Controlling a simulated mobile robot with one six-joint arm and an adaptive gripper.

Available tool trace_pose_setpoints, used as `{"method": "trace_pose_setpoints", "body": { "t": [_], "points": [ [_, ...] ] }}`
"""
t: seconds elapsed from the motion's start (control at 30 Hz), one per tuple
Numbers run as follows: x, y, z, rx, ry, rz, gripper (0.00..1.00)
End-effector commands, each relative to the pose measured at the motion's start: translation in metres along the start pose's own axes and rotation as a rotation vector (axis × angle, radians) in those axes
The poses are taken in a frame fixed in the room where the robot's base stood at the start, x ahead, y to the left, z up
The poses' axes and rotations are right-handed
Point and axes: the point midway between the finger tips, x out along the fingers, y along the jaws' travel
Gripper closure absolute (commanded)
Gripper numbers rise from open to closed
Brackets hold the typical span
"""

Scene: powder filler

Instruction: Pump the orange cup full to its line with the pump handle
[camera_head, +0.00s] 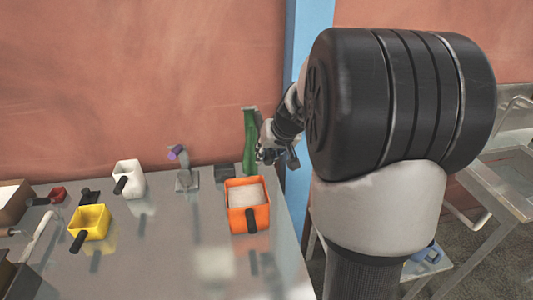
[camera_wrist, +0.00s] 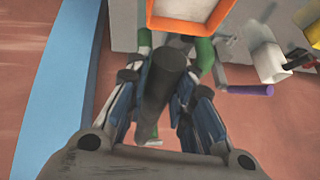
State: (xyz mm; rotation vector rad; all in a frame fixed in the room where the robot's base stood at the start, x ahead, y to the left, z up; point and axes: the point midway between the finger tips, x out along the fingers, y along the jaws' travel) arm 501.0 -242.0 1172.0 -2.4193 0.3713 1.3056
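The orange cup (camera_head: 236,220) stands upright on the grey table near its right end, with its black handle toward the front. Pale powder (camera_head: 245,194) shows inside it; I cannot make out its line. The green pump (camera_head: 250,140) stands just behind the cup. My gripper (camera_head: 282,155) is to the right of the pump. In the wrist view my gripper (camera_wrist: 164,98) has its fingers on both sides of the dark pump handle (camera_wrist: 166,82) and looks shut on it. Part of the orange cup (camera_wrist: 190,24) shows at the top there.
A yellow cup (camera_head: 92,222) and a white cup (camera_head: 130,178) stand on the table to the left. A grey stand with a purple part (camera_head: 176,152) is at the back. A blue post (camera_head: 303,60) rises behind my arm. The table's middle front is clear.

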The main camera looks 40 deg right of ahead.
Motion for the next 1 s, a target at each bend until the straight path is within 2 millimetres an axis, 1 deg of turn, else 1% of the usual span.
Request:
{"method": "trace_pose_setpoints", "body": {
  "t": [0.03, 0.27, 0.53, 0.63, 0.77, 1.0],
  "points": [
    [0.000, 0.000, 0.000, 0.000, -0.001, 0.000, 0.73],
    [0.000, 0.000, 0.000, 0.000, 0.000, 0.000, 0.58],
    [0.000, 0.000, 0.000, 0.000, 0.000, 0.000, 0.57],
    [-0.004, 0.000, -0.001, 0.000, 0.002, 0.000, 0.57],
    [-0.020, 0.000, -0.002, -0.001, 0.005, 0.000, 0.57],
    [-0.072, 0.000, -0.002, 0.000, 0.006, 0.001, 0.57]
  ]
}}
